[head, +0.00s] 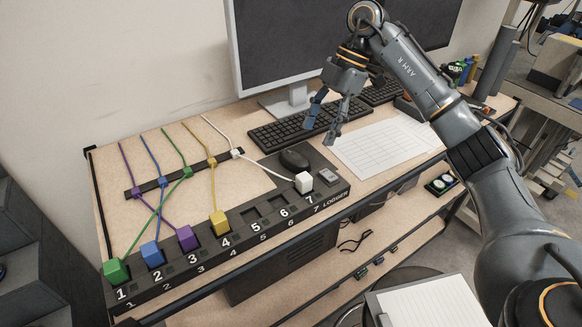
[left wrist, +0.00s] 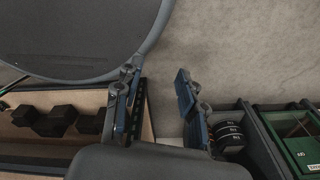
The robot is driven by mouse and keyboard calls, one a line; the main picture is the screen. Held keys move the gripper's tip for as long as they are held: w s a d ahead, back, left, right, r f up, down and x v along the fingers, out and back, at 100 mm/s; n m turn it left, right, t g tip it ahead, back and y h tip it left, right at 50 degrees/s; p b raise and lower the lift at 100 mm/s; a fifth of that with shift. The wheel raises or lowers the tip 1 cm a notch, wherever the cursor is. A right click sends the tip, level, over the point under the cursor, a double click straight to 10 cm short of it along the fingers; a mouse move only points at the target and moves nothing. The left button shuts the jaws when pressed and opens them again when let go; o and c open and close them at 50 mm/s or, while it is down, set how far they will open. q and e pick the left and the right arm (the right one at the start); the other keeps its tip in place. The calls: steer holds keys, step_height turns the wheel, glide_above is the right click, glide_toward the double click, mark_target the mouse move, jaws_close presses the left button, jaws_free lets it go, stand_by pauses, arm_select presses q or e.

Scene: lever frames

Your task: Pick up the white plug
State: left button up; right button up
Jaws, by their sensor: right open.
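The white plug (head: 304,182) sits at the number 7 position near the right end of the black logger strip (head: 331,190). A white cable (head: 268,167) runs from it back to the cable bar. My right gripper (head: 323,127) is open and empty above the desk, behind the plug and apart from it, over the area between keyboard and paper. My left gripper (left wrist: 160,105) shows in the left wrist view with its fingers apart and nothing between them. The plug is not seen in that view.
Green (head: 116,272), blue (head: 152,254), purple (head: 187,238) and yellow (head: 219,222) plugs sit at positions 1 to 4. Positions 5 and 6 look empty. The keyboard (head: 290,127), monitor (head: 300,45) and paper sheet (head: 385,150) are farther back.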

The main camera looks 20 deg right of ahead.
steer(key=p, duration=0.1)
glide_above(304, 176)
steer(key=d, duration=0.3)
steer(key=f, duration=0.6)
steer(key=shift+a, duration=0.2)
steer(key=p+x, duration=0.1)
steer(key=x, duration=0.2)
steer(key=shift+a+r, duration=0.1)
steer(key=p+x, duration=0.1)
steer(key=x, duration=0.1)
steer(key=shift+f, duration=0.25)
steer(key=shift+w+a+f, duration=0.1)
steer(key=shift+a+f, duration=0.05)
steer(key=shift+f, duration=0.3)
jaws_close()
arm_select(q)
steer(key=r, duration=0.1)
steer(key=s+r, duration=0.1)
steer(key=r, duration=0.1)
steer(key=shift+s, duration=0.3)
